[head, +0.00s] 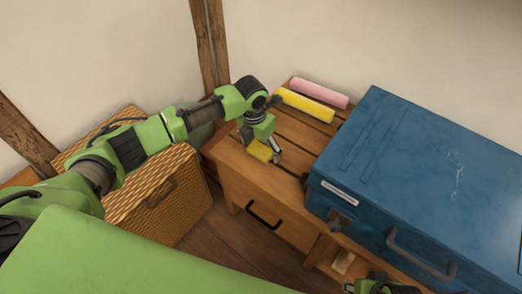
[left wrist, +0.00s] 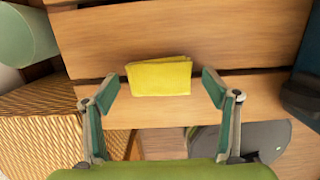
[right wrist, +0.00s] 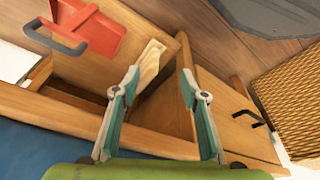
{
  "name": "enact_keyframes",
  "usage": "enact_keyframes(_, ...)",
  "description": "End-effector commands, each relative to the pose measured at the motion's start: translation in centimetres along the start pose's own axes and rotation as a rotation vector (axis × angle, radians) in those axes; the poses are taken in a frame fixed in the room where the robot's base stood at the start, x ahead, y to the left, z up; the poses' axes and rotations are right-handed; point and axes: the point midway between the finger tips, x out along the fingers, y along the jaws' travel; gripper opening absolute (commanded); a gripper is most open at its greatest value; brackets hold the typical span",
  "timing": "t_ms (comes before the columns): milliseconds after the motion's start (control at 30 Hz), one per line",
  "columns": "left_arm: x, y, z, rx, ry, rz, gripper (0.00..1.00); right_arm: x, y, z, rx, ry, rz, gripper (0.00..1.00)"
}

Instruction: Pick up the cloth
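A small folded yellow cloth (head: 258,150) lies on the slatted top of the wooden cabinet (head: 262,180), near its left front side. In the left wrist view the cloth (left wrist: 160,76) lies across the gap between two slats. My left gripper (head: 262,147) is over it, pointing down. In the left wrist view my left gripper (left wrist: 161,88) is open, with one finger on each side of the cloth and clear space between. My right gripper (right wrist: 158,85) is open and empty, low in front of the cabinet.
A blue case (head: 425,170) covers the right of the cabinet top. A yellow roll (head: 305,105) and a pink roll (head: 320,92) lie at the back. A wicker basket (head: 150,195) stands at left. The right wrist view shows a red object (right wrist: 88,35) by an open compartment.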

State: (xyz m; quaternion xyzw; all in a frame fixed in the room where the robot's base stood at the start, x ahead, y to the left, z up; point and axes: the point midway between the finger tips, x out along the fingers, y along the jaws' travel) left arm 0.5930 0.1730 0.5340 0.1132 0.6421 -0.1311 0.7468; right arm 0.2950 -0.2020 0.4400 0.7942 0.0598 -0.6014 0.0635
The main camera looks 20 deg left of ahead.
Motion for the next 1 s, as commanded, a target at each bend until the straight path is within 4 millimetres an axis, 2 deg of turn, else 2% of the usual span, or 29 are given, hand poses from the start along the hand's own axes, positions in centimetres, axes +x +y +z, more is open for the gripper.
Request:
enact_keyframes(33,0.0,0.0,0.0,0.000,0.000,0.000,0.69,0.0,0.0,0.0,0.000,0.000,0.000,0.40)
enact_keyframes(133,0.0,0.0,0.0,0.000,0.000,0.000,0.43,0.0,0.0,0.0,0.000,0.000,0.000,0.40)
enact_keyframes(167,0.0,0.0,0.0,0.000,0.000,0.000,0.42,0.0,0.0,0.0,0.000,0.000,0.000,0.40)
enact_keyframes(433,-0.1,0.0,0.0,0.000,0.000,0.000,0.42,0.0,0.0,-0.1,0.000,0.002,0.000,0.40)
enact_keyframes(567,-0.8,0.0,0.1,0.000,-0.001,0.000,0.42,-0.1,0.0,-0.2,0.000,0.008,0.000,0.40)
enact_keyframes(700,-3.0,0.0,0.5,0.000,-0.003,0.001,0.42,2.1,-0.2,0.8,-0.003,-0.018,-0.004,0.40)
enact_keyframes(1000,-8.3,0.0,1.3,0.000,-0.003,0.000,0.42,5.9,-0.4,2.3,-0.006,-0.037,-0.006,0.40)
